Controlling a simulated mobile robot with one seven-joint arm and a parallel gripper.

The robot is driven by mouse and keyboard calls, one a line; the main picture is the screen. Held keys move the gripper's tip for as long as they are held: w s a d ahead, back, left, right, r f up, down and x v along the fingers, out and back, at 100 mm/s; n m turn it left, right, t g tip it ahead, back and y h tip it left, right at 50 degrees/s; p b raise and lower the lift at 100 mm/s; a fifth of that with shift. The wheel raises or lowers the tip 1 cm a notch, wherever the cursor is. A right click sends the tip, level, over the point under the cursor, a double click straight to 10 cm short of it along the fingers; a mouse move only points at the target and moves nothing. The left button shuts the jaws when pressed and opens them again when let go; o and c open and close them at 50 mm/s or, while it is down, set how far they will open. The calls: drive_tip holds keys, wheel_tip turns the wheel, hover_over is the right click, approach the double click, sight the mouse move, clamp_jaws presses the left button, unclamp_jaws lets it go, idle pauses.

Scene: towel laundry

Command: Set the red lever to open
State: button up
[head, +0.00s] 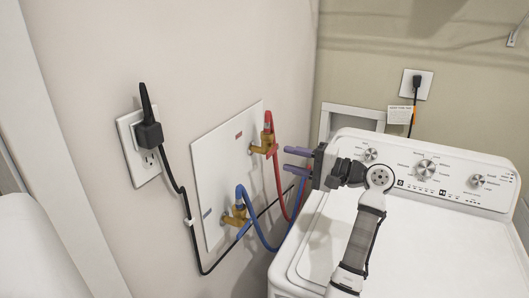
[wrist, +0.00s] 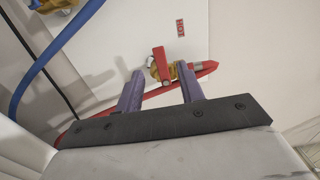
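The red lever (wrist: 160,62) sits on a brass valve beside a red "HOT" label in the wrist view. In the head view the brass hot valve (head: 264,144) with its red lever (head: 268,127) is on the white wall panel, with a red hose below it. My gripper (head: 291,160) is to the right of the valve, its purple fingers pointing at the panel. In the wrist view my gripper (wrist: 162,78) is open, and the lever and valve show between and beyond the two fingertips. I cannot tell whether a finger touches it.
A blue hose (head: 254,217) and a lower brass valve (head: 236,214) are below. A black plug and cord (head: 148,134) are at the left. The white washer (head: 420,245) stands under my arm. The red hose (wrist: 130,108) crosses behind the fingers.

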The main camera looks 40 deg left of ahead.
sight(271, 154)
drive_tip(key=x, duration=0.8)
drive_tip(key=shift+a, duration=0.4)
